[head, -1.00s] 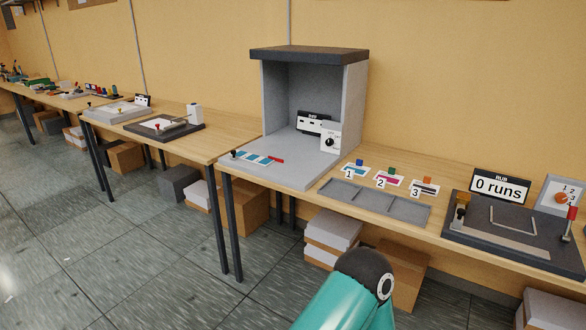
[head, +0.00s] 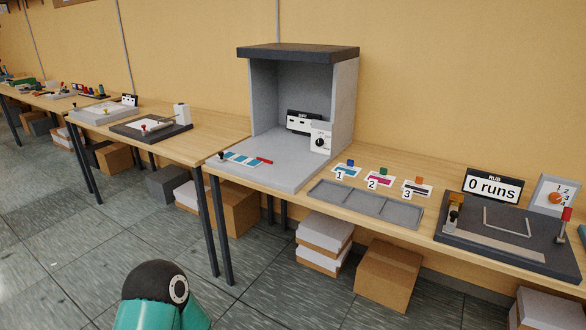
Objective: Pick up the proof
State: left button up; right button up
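No thing in view is labelled as the proof. A small strip with blue patches (head: 242,159) lies at the front left of the grey viewing booth's floor (head: 290,176), with a small red piece (head: 264,161) beside it. Three numbered cards, 1 (head: 345,171), 2 (head: 378,180) and 3 (head: 415,189), lie on the bench right of the booth, each with a small coloured block at its back edge. I cannot tell which of these is the proof. A teal and black part of my arm shows at the bottom left, over the floor. Neither gripper is in view.
A grey compartmented tray (head: 366,205) lies in front of the cards. A dark rub station (head: 505,230) with a "0 runs" sign (head: 492,187) stands at the right. Cardboard boxes (head: 388,275) sit under the bench. The floor in front is clear.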

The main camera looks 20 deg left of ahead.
aim_at(352, 171)
jog(key=z, duration=0.4)
jog(key=i, duration=0.1)
jog(key=u, duration=0.95)
jog(key=k, duration=0.6)
jog(key=u, duration=0.45)
jog(key=i, duration=1.6)
jog(key=z, duration=0.45)
